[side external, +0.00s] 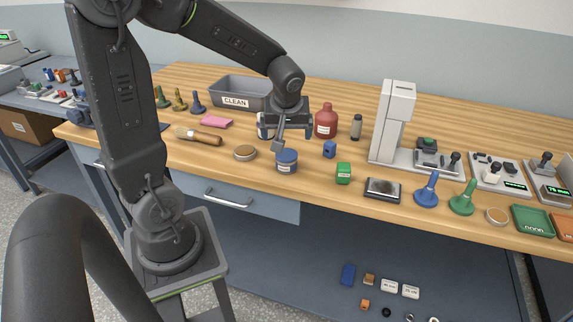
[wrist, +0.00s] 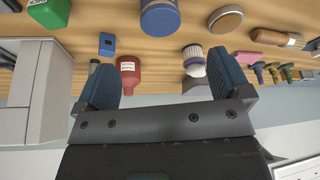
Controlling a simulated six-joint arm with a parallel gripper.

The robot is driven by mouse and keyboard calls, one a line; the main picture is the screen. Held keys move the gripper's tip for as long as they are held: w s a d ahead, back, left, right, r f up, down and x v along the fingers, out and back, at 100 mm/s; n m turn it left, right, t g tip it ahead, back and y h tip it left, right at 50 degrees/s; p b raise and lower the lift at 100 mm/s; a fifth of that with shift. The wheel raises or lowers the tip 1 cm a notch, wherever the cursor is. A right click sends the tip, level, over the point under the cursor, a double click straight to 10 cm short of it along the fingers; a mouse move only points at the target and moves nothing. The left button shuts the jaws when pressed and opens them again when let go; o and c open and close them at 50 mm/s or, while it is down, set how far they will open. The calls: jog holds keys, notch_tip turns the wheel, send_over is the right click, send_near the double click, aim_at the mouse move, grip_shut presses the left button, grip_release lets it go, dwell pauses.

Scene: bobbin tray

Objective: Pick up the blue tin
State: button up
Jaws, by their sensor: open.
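The blue tin (side external: 287,161) stands upright near the front edge of the wooden bench and carries a pale label. In the wrist view the tin (wrist: 160,18) is cut off by the top edge, above the gap between the fingers. My gripper (side external: 293,139) is open, with its fingers pointing down. In the side view it appears just above and behind the tin. In the wrist view the space between the fingertips (wrist: 163,68) is empty, and neither finger visibly touches the tin.
A blue block (side external: 329,150) and green box (side external: 343,173) stand right of the tin; a round tan-topped disc (side external: 245,153) lies left. Behind are a red bottle (side external: 326,121), a partly hidden white-and-blue object (wrist: 194,60) and a grey CLEAN bin (side external: 226,91).

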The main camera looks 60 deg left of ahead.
aim_at(287, 156)
jog(key=x, duration=1.4)
jog(key=shift+w+a, duration=0.2)
jog(key=shift+a, duration=0.05)
jog(key=c, duration=1.2)
